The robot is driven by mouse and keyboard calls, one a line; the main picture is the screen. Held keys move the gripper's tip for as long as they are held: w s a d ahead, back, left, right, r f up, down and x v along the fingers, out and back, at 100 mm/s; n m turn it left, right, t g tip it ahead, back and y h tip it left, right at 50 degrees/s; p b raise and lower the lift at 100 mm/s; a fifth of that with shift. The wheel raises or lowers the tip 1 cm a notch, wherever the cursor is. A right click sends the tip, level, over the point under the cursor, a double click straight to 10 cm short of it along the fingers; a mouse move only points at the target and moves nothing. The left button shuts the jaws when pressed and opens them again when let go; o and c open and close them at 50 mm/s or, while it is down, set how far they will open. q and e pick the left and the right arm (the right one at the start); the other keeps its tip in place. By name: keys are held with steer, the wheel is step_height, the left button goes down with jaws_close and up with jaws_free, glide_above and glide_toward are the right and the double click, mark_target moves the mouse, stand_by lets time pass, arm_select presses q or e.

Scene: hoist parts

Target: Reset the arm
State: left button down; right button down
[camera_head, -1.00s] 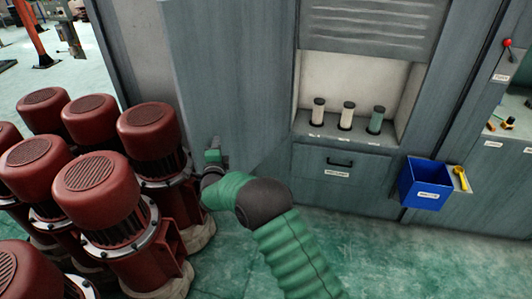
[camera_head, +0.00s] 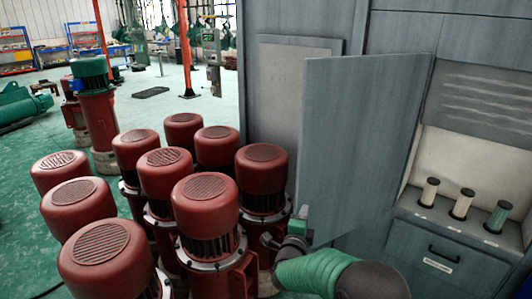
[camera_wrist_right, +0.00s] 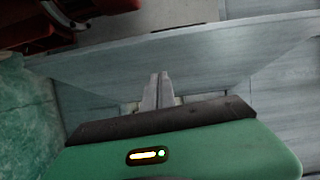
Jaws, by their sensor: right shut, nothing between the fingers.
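My right arm, with a green sleeve and dark joint, comes in at the lower right of the head view. Its gripper (camera_head: 302,218) is small there and points at the lower part of an open grey cabinet door (camera_head: 360,140). In the right wrist view the gripper's fingers (camera_wrist_right: 158,82) are together with nothing between them. The pale grey door panel (camera_wrist_right: 200,55) lies just beyond the fingertips; I cannot tell whether they touch it. My left gripper is not in view.
Several red motors (camera_head: 205,205) stand close together left of my right arm. The grey cabinet has a recess with three cylinders (camera_head: 461,204) and a drawer (camera_head: 440,258) below. A green-topped motor (camera_head: 90,90) stands farther back. Green floor (camera_head: 170,105) is open behind the motors.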

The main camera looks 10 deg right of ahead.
steer(key=s+f+n+g+y+p, duration=0.1)
steer(key=s+f+n+g+y, duration=0.1)
steer(key=s+n, duration=0.5)
steer(key=s+a+f+n+g+y+p, duration=0.1)
steer(key=s+f+n+g+y, duration=0.2)
steer(key=s, duration=1.4)
steer(key=s+f+n+g+y+p, duration=0.2)
steer(key=s+f+n+g, duration=0.2)
steer(key=s+n+g, duration=0.4)
steer(key=s+n, duration=0.4)
steer(key=s, duration=0.1)
steer(key=shift+a+f, duration=0.25)
steer(key=shift+s+d, duration=0.1)
steer(key=shift+s, duration=0.05)
